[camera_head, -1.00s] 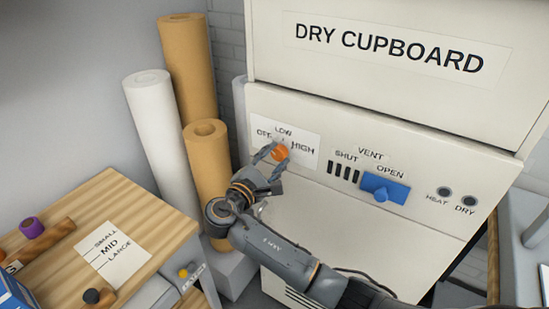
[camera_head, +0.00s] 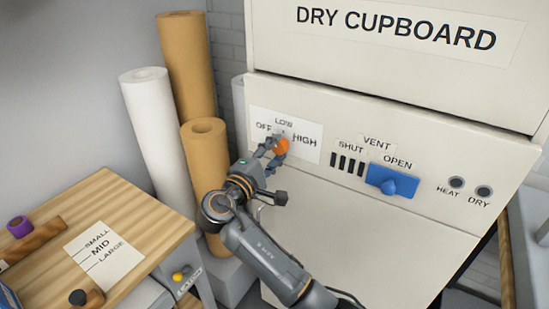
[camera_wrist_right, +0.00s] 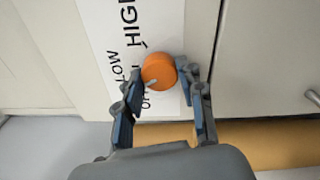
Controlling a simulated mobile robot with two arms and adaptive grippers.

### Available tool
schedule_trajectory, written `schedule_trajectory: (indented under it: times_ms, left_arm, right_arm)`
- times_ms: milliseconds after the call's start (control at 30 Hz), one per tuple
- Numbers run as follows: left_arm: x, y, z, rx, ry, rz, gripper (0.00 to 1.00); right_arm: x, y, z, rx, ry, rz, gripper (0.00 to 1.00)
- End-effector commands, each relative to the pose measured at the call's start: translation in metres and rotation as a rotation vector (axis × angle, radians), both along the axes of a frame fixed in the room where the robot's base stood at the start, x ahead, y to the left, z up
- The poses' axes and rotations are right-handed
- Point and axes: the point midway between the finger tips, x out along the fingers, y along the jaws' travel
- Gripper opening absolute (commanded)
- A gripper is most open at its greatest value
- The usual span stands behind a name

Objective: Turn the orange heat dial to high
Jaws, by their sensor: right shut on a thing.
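The orange heat dial (camera_head: 282,146) sits on a white label on the cupboard's front, with OFF, LOW and HIGH around it. It also shows in the right wrist view (camera_wrist_right: 159,68). A pale pointer mark on the dial's edge points down and left in that view, toward the OFF lettering, which is partly hidden by a finger. My right gripper (camera_head: 272,150) is at the dial. In the wrist view its two fingers (camera_wrist_right: 162,78) are on either side of the dial, shut on it. My left gripper is not in view.
A blue vent slider (camera_head: 388,180) and two round indicators, HEAT (camera_head: 456,182) and DRY (camera_head: 484,192), are right of the dial. Tall rolls (camera_head: 207,160) stand close left of my right arm. A wooden bench (camera_head: 130,225) is at lower left.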

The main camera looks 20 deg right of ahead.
Motion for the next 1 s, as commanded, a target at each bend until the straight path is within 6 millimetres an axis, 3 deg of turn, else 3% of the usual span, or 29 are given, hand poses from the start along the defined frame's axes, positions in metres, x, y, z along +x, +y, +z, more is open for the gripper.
schedule_trajectory:
  times_ms: [200, 667, 700, 767, 800, 1000]
  left_arm:
    - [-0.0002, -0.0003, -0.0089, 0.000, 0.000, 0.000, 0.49]
    - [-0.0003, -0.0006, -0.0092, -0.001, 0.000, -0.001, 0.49]
    - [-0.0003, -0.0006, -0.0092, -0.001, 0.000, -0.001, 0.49]
    - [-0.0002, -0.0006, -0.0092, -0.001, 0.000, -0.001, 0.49]
    - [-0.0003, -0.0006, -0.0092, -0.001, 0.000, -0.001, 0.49]
    - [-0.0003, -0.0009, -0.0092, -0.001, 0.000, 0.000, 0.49]
  right_arm:
    - [-0.0002, 0.0000, -0.0021, 0.038, -0.045, -0.001, 0.07]
    - [-0.0002, 0.0000, -0.0010, 0.047, -0.055, -0.001, 0.07]
    - [-0.0002, 0.0000, -0.0010, 0.047, -0.055, -0.001, 0.44]
    - [-0.0002, 0.0000, -0.0010, 0.047, -0.055, -0.001, 0.57]
    - [-0.0001, 0.0000, -0.0009, 0.046, -0.056, 0.000, 0.61]
    - [-0.0001, 0.0001, -0.0005, 0.045, -0.056, 0.000, 0.61]
